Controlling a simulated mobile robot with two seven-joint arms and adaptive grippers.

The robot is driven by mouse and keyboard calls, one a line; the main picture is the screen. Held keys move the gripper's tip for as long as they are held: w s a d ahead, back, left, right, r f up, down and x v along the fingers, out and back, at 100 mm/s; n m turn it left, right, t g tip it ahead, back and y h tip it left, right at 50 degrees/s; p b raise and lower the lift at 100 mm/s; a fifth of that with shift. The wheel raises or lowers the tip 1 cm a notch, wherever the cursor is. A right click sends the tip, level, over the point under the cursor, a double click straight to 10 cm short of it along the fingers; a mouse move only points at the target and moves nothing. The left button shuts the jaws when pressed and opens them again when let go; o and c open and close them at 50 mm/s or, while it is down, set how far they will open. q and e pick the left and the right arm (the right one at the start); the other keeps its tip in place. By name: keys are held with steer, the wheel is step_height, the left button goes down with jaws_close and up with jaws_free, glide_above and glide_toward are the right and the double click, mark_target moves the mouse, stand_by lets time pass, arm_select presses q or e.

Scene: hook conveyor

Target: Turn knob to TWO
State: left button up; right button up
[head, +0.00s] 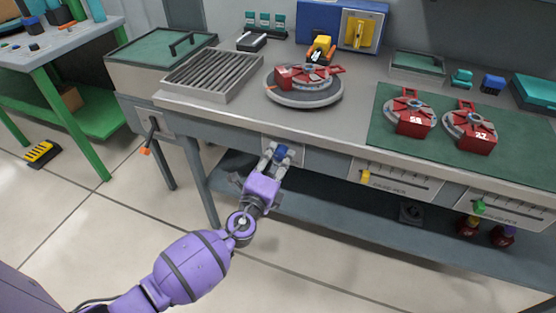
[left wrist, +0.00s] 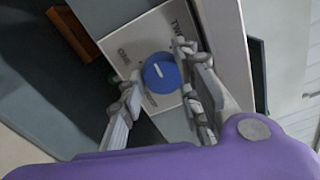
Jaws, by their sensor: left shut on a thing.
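The blue knob (left wrist: 162,73) sits on a pale plate (left wrist: 150,35) on the front of the workbench, under the worktop edge. In the left wrist view the knob has a short white line on its face, and lettering on the plate seems to read ONE at the left and TWO at the top. My left gripper (head: 276,152) reaches the knob from below, with its fingers on either side and shut on it. The knob (head: 281,153) is partly hidden by the fingers in the head view. My right gripper is not in view.
The worktop above holds a round turntable (head: 304,95) with a red part, a slatted grey tray (head: 210,75) and a green mat (head: 450,157) with two red parts. Sliders with a yellow handle (head: 365,176) and a green handle (head: 480,207) are right of the knob. A lower shelf (head: 350,205) runs beneath.

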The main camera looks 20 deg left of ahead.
arm_select(q)
steer(key=m, duration=0.5)
steer(key=shift+s+a+f+m, duration=0.1)
steer(key=shift+a+f+m, duration=0.1)
steer(key=shift+f+m, duration=0.1)
steer(key=shift+a+r+m+p, duration=0.15)
steer(key=shift+m+p, duration=0.45)
steer(key=shift+m, duration=1)
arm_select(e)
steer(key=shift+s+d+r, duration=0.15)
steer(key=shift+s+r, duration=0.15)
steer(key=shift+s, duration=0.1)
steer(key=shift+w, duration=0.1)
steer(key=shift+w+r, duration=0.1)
arm_select(q)
steer(key=o, duration=1.1)
steer(key=shift+a, duration=0.1)
steer(key=shift+r, duration=0.15)
